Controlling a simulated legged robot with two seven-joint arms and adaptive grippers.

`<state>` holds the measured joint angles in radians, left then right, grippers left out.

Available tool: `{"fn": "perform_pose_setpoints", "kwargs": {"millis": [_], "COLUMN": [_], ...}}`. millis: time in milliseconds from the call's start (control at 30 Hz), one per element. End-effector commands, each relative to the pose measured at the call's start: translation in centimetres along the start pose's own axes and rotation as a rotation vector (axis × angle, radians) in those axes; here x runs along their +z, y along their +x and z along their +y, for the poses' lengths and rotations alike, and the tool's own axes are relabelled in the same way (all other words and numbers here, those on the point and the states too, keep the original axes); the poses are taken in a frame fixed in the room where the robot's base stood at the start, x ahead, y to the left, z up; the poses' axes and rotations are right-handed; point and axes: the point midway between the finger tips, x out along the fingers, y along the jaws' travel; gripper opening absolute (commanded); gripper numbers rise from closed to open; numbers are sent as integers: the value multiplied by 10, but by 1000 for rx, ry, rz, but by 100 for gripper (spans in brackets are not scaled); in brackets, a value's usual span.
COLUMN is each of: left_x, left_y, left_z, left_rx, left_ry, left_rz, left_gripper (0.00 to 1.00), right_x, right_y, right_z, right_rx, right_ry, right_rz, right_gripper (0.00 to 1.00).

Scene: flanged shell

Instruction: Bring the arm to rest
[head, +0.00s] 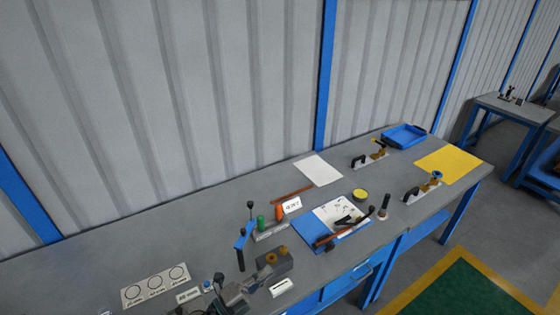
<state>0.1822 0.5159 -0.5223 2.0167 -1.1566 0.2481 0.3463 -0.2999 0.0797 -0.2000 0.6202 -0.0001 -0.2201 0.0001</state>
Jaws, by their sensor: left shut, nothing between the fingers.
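My left gripper (246,288) appears as a dark grey shape at the bottom edge, low over the front of the grey workbench (130,240). It is small and partly cut off, and it looks shut and empty. A dark grey block (275,265) with brown round pieces on top stands just right of it; I cannot tell whether they touch. Two bench fixtures with brass-brown parts, one farther back (372,156) and one nearer the right end (424,188), stand far from the gripper. My right gripper is not in view.
A blue tray (404,136), yellow sheet (449,165) and white sheet (318,169) lie toward the right. A blue board with papers and tools (340,238) lies mid-bench. Bare bench stretches left, before a corrugated wall.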

Motion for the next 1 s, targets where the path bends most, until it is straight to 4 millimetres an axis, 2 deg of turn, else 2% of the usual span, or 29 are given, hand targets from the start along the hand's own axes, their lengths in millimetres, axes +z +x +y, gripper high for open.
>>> {"fn": "perform_pose_setpoints", "kwargs": {"millis": [67,133,167,200,267,300,400,500,600,700,900,1000], "left_x": [27,56,67,79,87,87,69,42,13,-16,-78,-65], "left_y": [-21,-52,-69,-94,-135,-161,-214,-251,-279,-300,-336,-338], "left_z": [-16,-14,-7,6,34,54,98,130,152,168,185,220], "left_rx": [-144,-221,-238,-247,-230,-202,-100,11,117,222,441,453], "left_ry": [-188,-359,-432,-534,-686,-777,-964,-1101,-1208,-1299,-1454,-1449], "left_rz": [-247,-487,-593,-734,-943,-1066,-1305,-1466,-1579,-1665,-1791,-1800], "left_gripper": [0,0,0,0,0,0,0,0,0,0,0,0], "right_x": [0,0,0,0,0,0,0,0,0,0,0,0], "right_y": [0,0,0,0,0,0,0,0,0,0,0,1], "right_z": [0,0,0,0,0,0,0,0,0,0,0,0], "right_rx": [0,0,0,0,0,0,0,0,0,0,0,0], "right_ry": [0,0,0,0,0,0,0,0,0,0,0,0], "right_rz": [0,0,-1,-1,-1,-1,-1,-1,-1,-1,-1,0], "right_gripper": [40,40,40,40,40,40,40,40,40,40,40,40]}}
